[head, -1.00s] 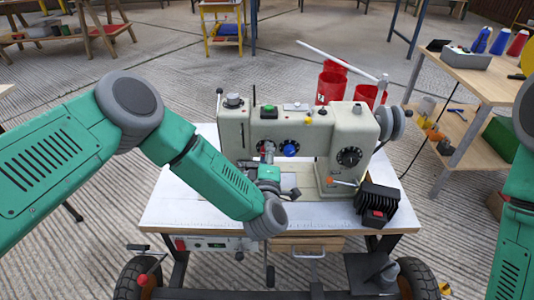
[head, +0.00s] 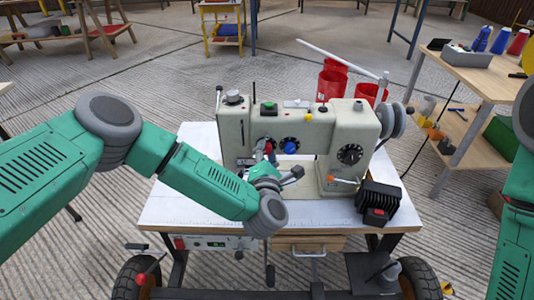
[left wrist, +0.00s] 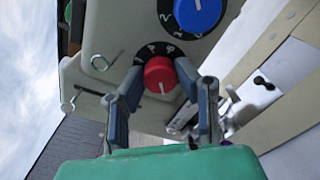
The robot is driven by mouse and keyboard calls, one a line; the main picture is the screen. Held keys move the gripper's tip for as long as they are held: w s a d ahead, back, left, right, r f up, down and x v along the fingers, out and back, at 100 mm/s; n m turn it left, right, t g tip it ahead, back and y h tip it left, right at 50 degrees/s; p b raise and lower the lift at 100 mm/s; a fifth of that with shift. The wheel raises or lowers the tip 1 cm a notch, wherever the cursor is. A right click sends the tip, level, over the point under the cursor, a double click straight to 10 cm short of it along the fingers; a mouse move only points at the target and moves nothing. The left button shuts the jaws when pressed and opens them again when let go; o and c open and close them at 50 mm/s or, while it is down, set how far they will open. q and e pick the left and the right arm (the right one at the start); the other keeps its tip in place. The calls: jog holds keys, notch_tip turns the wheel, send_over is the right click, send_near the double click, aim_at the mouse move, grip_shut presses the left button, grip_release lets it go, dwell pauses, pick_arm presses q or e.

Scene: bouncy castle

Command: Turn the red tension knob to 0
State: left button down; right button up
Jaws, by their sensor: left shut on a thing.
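The red tension knob (left wrist: 159,75) sits on a black numbered dial on the front of the cream sewing machine (head: 236,128). Its white pointer line points toward the bottom of the left wrist view. My left gripper (left wrist: 158,82) has a finger on each side of the knob and is shut on it. In the head view my left gripper (head: 270,154) largely hides the knob. A blue knob (left wrist: 197,10) on its own dial is just beside it; it also shows in the head view (head: 290,147). My right gripper is out of view.
The machine stands on a white-topped wheeled table (head: 180,205). A black pedal-like box (head: 378,200) lies at its right end. Red containers (head: 331,85) stand behind the machine. A wooden shelf table (head: 480,80) is at the right.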

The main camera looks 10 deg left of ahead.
pick_arm(q)
jog(key=shift+s+f+n, duration=0.2)
jog(key=shift+f+n, duration=0.25)
jog(key=shift+n, duration=0.25)
jog(key=c, duration=1.2)
grip_release()
jog(key=shift+w+r, duration=0.1)
jog(key=shift+r, duration=0.05)
jog(key=s, duration=0.4)
jog(key=s+d, duration=0.1)
jog(key=s, duration=0.3)
jog(key=s+d, duration=0.1)
jog(key=s, duration=0.2)
jog(key=shift+s+d, duration=0.2)
jog(key=shift+s, duration=0.2)
